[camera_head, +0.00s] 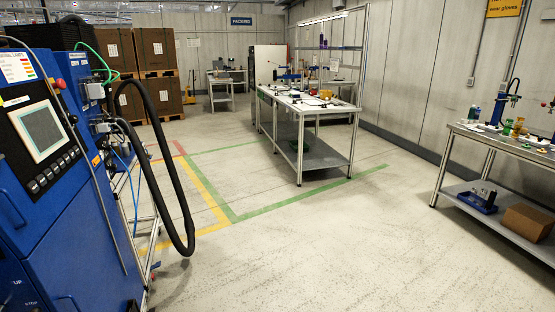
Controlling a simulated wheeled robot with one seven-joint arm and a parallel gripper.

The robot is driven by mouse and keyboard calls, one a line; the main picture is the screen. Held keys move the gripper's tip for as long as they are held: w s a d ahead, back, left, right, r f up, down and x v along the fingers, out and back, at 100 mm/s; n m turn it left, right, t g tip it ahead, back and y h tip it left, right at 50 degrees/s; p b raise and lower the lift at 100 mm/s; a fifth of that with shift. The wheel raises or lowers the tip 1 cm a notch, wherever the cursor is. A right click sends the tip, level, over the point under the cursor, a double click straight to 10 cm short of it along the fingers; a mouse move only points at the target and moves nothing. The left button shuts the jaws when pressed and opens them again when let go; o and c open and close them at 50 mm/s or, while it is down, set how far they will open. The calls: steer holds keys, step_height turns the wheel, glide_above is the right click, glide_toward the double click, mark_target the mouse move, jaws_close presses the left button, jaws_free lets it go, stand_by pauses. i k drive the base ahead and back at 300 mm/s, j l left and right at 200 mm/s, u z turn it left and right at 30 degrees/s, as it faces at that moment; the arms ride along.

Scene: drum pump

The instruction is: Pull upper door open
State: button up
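A tall blue machine (88,235) stands at the left edge, cut off by the picture. Below the panel, a dark blue handle (13,208) shows at the far left on a blue front panel, which looks shut. A second blue handle (68,303) shows lower down at the bottom edge. I cannot tell for certain which panel is the upper door. My gripper is not in view.
A thick black hose (183,210) loops out from the machine's right side over the floor. A workbench (308,105) stands in the middle back, another bench (500,143) at right. Stacked boxes (115,50) stand behind the machine. The floor (300,255) in front is clear.

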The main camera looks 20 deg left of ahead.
mark_target(35, 133)
steer(key=i+l+u, duration=0.1)
steer(key=i+u, duration=0.15)
steer(key=u, duration=0.25)
steer(key=i+l+u, duration=0.15)
steer(key=u, duration=0.35)
steer(key=i+l+u, duration=0.2)
steer(key=u, duration=0.3)
steer(key=i+l+u, duration=0.1)
steer(key=l+u, duration=0.4)
steer(key=i+j, duration=0.05)
steer(key=j, duration=0.05)
